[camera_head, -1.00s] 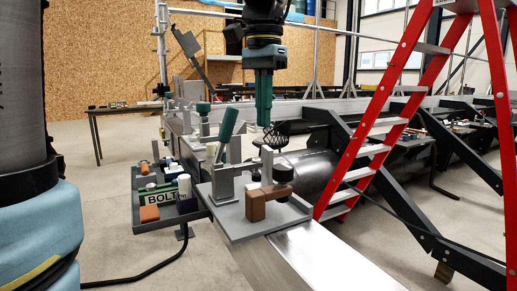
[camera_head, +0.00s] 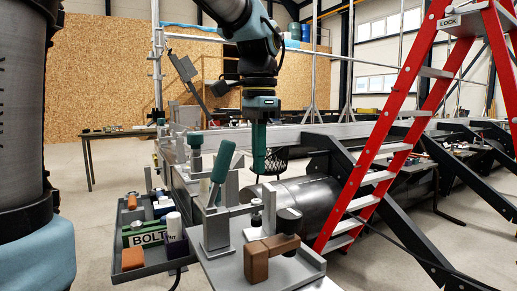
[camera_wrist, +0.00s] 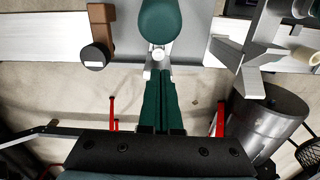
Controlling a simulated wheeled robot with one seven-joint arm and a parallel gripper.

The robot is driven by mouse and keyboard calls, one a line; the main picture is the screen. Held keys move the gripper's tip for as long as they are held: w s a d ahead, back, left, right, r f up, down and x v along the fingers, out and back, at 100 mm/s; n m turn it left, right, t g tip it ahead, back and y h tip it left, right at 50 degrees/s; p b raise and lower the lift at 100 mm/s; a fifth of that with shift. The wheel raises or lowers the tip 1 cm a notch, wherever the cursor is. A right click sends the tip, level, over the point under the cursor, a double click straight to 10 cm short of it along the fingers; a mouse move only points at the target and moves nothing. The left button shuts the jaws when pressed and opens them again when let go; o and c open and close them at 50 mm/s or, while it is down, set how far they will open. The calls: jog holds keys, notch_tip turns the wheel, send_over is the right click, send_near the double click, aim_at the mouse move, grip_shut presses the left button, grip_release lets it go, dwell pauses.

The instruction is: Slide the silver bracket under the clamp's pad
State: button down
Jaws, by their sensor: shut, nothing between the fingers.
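The clamp (camera_head: 216,232) stands on a grey plate in the head view, with its green handle (camera_head: 222,160) tilted up. In the wrist view the handle's rounded green end (camera_wrist: 160,22) is just above my fingertips. A light grey angled piece (camera_wrist: 255,75) lies to the right there; I cannot tell whether it is the silver bracket. My gripper (camera_head: 259,172), dark green, points down behind the clamp, shut and empty; it also shows in the wrist view (camera_wrist: 160,75).
A tray (camera_head: 160,262) of parts, with a BOLT label, is left of the clamp. A dark pipe (camera_head: 318,200) and a red stepladder (camera_head: 360,190) stand close on the right. Free air surrounds my gripper on the left.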

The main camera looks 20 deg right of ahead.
aim_at(265, 186)
jog(key=shift+f, duration=2.9)
jog(key=shift+d+p, duration=0.1)
jog(key=shift+p, duration=0.25)
jog(key=shift+w+d+p, duration=0.1)
jog(key=shift+d+p, duration=0.25)
jog(key=shift+d, duration=0.35)
jog(key=shift+r, duration=0.15)
